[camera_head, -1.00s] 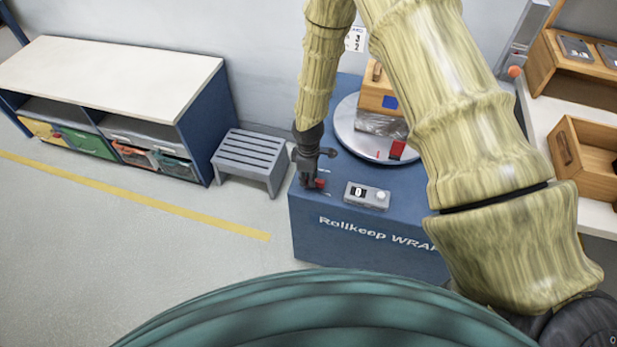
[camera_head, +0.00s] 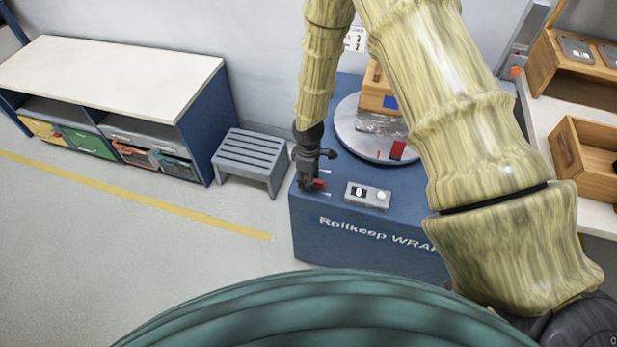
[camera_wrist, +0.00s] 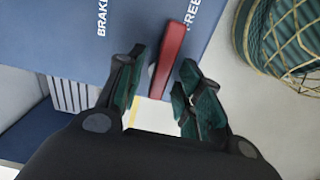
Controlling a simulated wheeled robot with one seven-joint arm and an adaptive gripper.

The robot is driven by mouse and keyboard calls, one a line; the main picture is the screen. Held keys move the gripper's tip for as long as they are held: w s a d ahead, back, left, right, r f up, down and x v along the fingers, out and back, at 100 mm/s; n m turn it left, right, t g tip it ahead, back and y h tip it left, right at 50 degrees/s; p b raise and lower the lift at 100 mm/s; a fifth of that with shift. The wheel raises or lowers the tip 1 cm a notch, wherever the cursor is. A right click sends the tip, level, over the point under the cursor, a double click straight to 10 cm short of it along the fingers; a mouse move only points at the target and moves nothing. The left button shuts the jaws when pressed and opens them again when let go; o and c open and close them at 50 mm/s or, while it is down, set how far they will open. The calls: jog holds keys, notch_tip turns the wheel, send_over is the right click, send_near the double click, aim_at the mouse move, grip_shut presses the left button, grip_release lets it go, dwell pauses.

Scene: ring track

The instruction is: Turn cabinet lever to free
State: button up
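The red lever (camera_wrist: 170,56) is on the blue cabinet (camera_wrist: 60,32) in the wrist view, beside the FREE lettering and farther from the BRAKE lettering. It lies between the two fingers of my gripper (camera_wrist: 160,88), closer to the right finger. The fingers stand apart with a gap on the left of the lever; whether the right finger touches it I cannot tell.
A grey control box (camera_head: 367,195) with a dial and white button sits right of my gripper. Behind is a round turntable (camera_head: 346,132) with a wooden box (camera_head: 376,96). A grey step stool (camera_head: 249,156) stands left of the cabinet. The floor in front is clear.

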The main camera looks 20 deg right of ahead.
notch_tip(320, 180, up, 12)
dwell(0.9)
jog(key=shift+s+f, duration=0.1)
dwell(0.3)
jog(key=s+f+m+y, duration=0.1)
jog(key=s+f+m, duration=0.2)
jog(key=s+f, duration=0.65)
jog(key=s+d+f+m, duration=0.1)
jog(key=s+f+m, duration=0.1)
jog(key=s, duration=0.6)
jog(key=s+d+f+m, duration=0.1)
jog(key=s+f+m, duration=0.2)
jog(key=s, duration=0.6)
jog(key=s+d+f+m+h, duration=0.1)
jog(key=s+f+m, duration=0.1)
jog(key=s, duration=0.6)
jog(key=shift+s+d+f+m, duration=0.3)
jog(key=shift+f+m, duration=0.1)
jog(key=shift+m, duration=0.3)
jog(key=shift+d, duration=0.1)
